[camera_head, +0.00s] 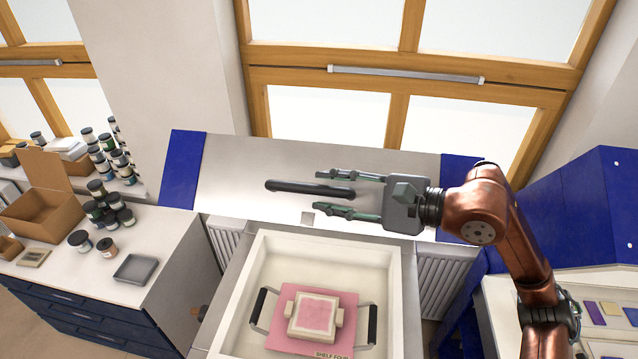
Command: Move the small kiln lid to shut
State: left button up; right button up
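The kiln lid (240,170) is a broad silver panel with blue ends, standing raised behind the kiln body (255,262). Its black bar handle (290,187) sticks out from the panel's middle. The kiln body is open at the top, with pale walls. My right gripper (318,192) comes in from the right and is open. Its two fingers lie above and below the right end of the handle in the picture; I cannot tell whether they touch it. My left gripper is not in view.
Inside the kiln, a pink board (348,308) marked "SHELF FOUR" bears a pale block with a pink top (316,312), between two black-ended handles. A counter (150,240) with jars, boxes and a grey tray (136,268) stands left. A blue cabinet (570,210) stands right.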

jog(key=shift+x, duration=1)
jog(key=shift+w+a+f, duration=0.1)
jog(key=shift+a, duration=0.1)
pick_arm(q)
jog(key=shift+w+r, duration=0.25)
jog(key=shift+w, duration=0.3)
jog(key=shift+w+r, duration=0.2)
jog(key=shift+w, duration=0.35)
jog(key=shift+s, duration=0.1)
pick_arm(e)
jog(key=shift+c, duration=0.6)
jog(key=c, duration=0.3)
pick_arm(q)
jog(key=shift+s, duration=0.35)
pick_arm(e)
grip_shut()
